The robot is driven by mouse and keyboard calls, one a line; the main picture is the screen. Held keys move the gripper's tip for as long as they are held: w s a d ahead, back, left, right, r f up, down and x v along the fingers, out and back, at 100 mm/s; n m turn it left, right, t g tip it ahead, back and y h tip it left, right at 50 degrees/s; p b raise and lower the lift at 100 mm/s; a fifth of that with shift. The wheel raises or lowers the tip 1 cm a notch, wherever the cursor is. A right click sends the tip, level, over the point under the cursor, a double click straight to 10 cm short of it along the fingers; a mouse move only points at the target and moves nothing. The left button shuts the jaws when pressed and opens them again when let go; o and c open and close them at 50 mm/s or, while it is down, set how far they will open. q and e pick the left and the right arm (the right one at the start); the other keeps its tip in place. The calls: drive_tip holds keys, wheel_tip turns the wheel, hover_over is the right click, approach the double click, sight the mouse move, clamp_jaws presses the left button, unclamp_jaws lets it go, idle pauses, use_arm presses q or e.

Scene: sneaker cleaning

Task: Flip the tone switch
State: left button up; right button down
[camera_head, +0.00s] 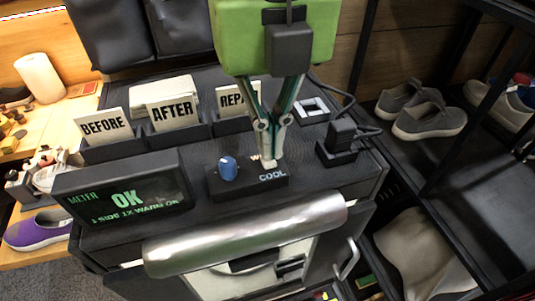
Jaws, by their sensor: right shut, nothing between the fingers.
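The tone switch (218,190) is a low black box on the dark worktop. It carries a blue knob (228,168) at its left, the word COOL at its front right, and a partly covered label starting with W behind that. My right gripper (268,161), with its green body above, reaches down with its fingers shut and empty. Its fingertips are at the right part of the box, right of the knob, and cover part of the W label. I cannot tell whether they touch the box. My left gripper is not in view.
A meter (125,188) showing OK stands left of the switch. BEFORE (105,127), AFTER (174,113) and partly hidden REP cards (233,98) stand behind. A black device with a cable (342,137) is at right. A silver roll (245,237) lies in front. Grey shoes (430,121) sit on the right shelf.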

sight(270, 163)
drive_tip(key=shift+f+b, duration=1)
drive_tip(key=shift+f, duration=0.1)
idle(0.3)
drive_tip(key=shift+r+p, duration=2.35)
drive_tip(key=shift+r, duration=1.2)
